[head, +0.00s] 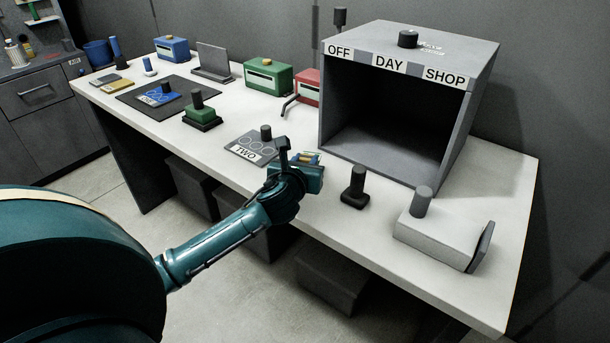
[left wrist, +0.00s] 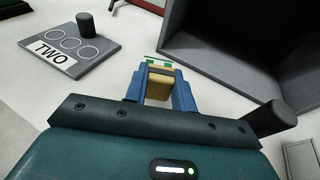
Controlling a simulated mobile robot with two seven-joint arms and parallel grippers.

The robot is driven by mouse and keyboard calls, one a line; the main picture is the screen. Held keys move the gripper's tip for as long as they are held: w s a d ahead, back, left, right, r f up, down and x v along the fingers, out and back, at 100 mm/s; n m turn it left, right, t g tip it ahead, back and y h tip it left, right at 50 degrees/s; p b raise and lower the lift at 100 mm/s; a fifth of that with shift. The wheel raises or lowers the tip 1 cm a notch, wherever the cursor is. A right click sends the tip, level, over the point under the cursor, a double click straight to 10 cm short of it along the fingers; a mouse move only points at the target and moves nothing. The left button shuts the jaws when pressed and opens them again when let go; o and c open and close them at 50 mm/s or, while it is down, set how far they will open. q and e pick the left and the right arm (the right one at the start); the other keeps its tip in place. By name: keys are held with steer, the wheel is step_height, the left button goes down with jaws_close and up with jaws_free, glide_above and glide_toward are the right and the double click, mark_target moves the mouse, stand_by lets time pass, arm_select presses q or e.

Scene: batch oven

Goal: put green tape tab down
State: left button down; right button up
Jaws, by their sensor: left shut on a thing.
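My left gripper (head: 308,161) is over the front part of the white table, between the TWO board and the grey box. I cannot tell whether the tab touches the table. My right gripper is in neither view.
The grey TWO board (head: 247,150) with its black knob lies left of the gripper. The OFF DAY SHOP box (head: 462,105) stands behind it. A black knobbed block (head: 353,190) and a white knobbed block (head: 430,238) stand to the right. White table shows bare around the gripper.

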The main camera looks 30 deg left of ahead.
arm_select(q)
steer(key=shift+f+b, duration=0.3)
steer(key=shift+f, duration=1.45)
steer(key=shift+f, duration=0.1)
steer(key=c, duration=1.2)
jaws_free()
steer(key=shift+o, duration=0.2)
steer(key=v, duration=1.2)
